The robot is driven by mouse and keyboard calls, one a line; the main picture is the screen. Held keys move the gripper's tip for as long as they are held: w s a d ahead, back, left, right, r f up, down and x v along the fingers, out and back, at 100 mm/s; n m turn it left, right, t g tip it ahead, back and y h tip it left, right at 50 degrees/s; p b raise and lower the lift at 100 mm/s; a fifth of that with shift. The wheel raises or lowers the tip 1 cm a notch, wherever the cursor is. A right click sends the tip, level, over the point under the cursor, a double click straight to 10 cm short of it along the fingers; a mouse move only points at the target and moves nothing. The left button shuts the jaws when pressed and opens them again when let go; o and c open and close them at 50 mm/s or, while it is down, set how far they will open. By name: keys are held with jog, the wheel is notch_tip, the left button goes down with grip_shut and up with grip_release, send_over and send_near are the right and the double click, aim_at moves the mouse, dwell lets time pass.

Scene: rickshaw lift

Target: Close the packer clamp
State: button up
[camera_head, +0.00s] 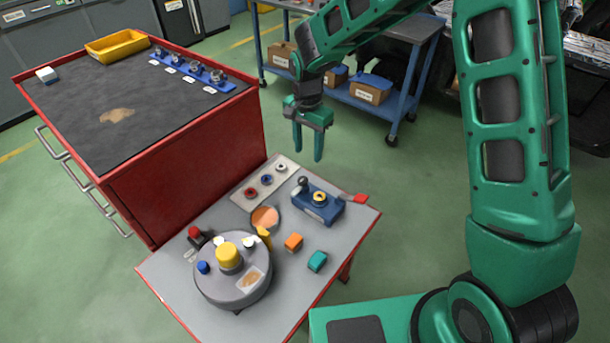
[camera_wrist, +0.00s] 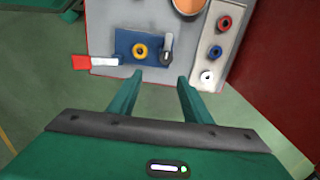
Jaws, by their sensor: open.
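A blue block fixture (camera_head: 325,212), probably the packer clamp, sits near the far right edge of the small grey table (camera_head: 190,255). It carries a yellow ring (camera_head: 320,197) and a dark-knobbed lever (camera_head: 303,182). In the wrist view the blue fixture (camera_wrist: 122,40) lies ahead of my fingers, with the grey-and-black lever (camera_wrist: 167,48) right of the ring. My gripper (camera_head: 308,152) is open and empty, above and beyond the fixture, touching nothing. Whether the clamp is open is unclear.
A grey round unit (camera_head: 215,287) with a yellow knob stands on the table. Orange (camera_head: 293,242) and teal (camera_head: 317,261) blocks lie nearby. A plate with three coloured rings (camera_head: 250,192) is left of the fixture. A red cabinet (camera_head: 200,165) stands at left.

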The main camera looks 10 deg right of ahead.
aim_at(303, 179)
jog(key=f, duration=0.4)
jog(key=a+f, duration=0.1)
jog(key=f, duration=0.6)
jog(key=shift+w+a+f, duration=0.1)
jog(key=shift+a+f, duration=0.15)
jog(key=shift+f, duration=0.1)
